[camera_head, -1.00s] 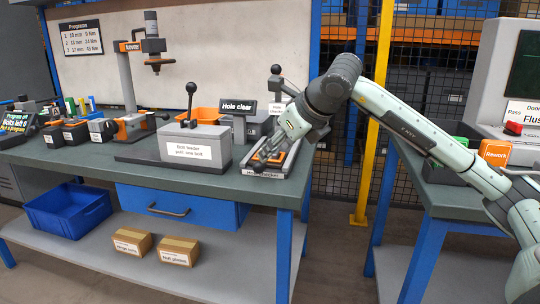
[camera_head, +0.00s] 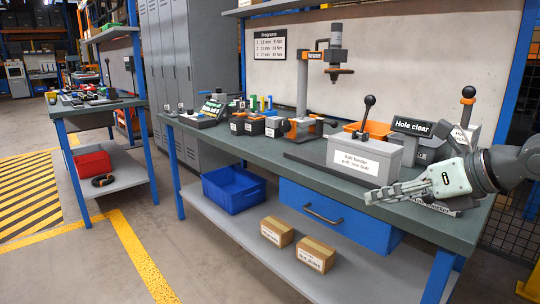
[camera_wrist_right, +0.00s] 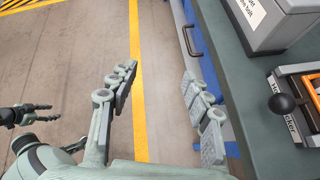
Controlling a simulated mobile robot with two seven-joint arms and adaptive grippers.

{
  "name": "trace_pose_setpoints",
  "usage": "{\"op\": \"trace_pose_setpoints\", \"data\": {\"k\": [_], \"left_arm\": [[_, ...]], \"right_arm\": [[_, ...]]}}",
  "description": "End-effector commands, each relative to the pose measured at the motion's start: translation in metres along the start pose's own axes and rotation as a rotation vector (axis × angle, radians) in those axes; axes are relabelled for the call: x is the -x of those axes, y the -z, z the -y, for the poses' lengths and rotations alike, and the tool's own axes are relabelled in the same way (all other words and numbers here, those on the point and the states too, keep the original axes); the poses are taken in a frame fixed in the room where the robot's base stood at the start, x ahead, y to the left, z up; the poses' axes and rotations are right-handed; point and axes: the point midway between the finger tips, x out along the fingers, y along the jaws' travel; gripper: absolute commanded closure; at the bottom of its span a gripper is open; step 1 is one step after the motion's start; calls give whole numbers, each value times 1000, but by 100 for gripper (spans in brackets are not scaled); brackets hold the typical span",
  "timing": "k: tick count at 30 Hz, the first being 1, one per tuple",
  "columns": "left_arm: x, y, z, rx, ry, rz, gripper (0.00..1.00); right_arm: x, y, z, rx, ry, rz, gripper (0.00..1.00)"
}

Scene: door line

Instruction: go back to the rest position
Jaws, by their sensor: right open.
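My right gripper (camera_head: 392,196) is at the right of the head view, in front of the bench by the grey bolt feeder (camera_head: 365,160). In the right wrist view the right gripper (camera_wrist_right: 158,78) has its two fingers well apart with nothing between them. Floor and the bench's front edge show behind the fingers. A dark part of what looks like my left gripper (camera_wrist_right: 28,113) shows at the left of the right wrist view. It is too small to judge its jaws. The left gripper does not show in the head view.
The long green bench (camera_head: 255,150) carries a press stand (camera_head: 303,85), the "Hole clear" sign (camera_head: 412,127) and several small boxes. A blue bin (camera_head: 234,190) and two cartons (camera_head: 315,254) are on its lower shelf. Another bench (camera_head: 66,108) stands at left; the floor between is clear.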

Motion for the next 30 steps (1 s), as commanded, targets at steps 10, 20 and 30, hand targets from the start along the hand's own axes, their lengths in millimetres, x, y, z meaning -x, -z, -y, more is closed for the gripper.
{"op": "trace_pose_setpoints", "data": {"k": [10, 20, 30], "left_arm": [[-11, -5, -2, -1, -5, 12, 51], [-17, -5, -6, 0, -14, 9, 51], [-19, -5, -6, 0, -15, 12, 51]], "right_arm": [[-27, -39, -40, -1121, -756, 687, 51], [-80, 140, 113, -2114, -327, 1047, 51], [-107, 390, 102, -2714, 444, 1016, 51]]}}
